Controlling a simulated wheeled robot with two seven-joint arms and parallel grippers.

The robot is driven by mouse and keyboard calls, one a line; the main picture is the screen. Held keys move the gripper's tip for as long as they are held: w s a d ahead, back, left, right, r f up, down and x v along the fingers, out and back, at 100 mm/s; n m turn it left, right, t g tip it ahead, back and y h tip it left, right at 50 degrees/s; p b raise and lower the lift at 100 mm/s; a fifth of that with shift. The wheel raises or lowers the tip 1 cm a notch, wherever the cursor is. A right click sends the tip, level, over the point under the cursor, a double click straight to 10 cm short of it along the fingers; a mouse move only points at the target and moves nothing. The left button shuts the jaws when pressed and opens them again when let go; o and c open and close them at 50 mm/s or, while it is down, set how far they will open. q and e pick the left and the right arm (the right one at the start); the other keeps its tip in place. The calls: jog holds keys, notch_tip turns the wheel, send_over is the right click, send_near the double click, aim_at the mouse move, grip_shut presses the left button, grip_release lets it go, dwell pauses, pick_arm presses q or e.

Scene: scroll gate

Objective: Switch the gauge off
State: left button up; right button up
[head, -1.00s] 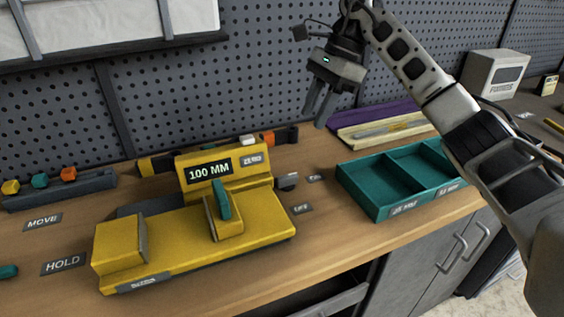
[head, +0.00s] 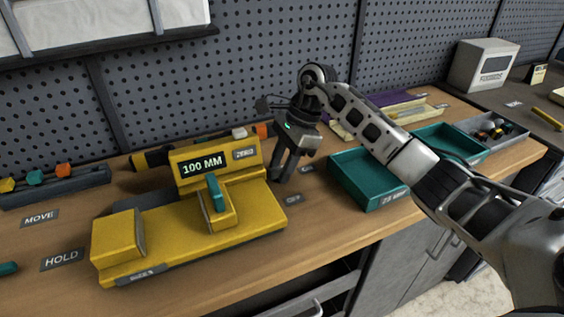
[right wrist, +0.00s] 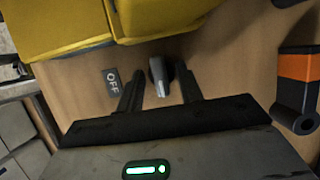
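The yellow gauge (head: 190,235) sits on the wooden bench, with a lit display (head: 203,165) reading 100 MM and a teal tab (head: 216,192) on its slider. A grey switch lever (right wrist: 159,76) sticks out at the gauge's side in the right wrist view. An OFF label (right wrist: 112,81) lies on the bench beside it. My right gripper (head: 283,172) is at the gauge's right end, pointing down. In the right wrist view its open fingers (right wrist: 160,88) stand on either side of the lever, with gaps visible. The gripper hides the lever in the head view. My left gripper is not in view.
An orange and black tool (right wrist: 299,85) lies behind the gauge, near my right gripper. MOVE (head: 40,217) and HOLD (head: 62,259) labels are at the left. A pegboard wall rises behind.

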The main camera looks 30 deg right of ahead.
grip_shut()
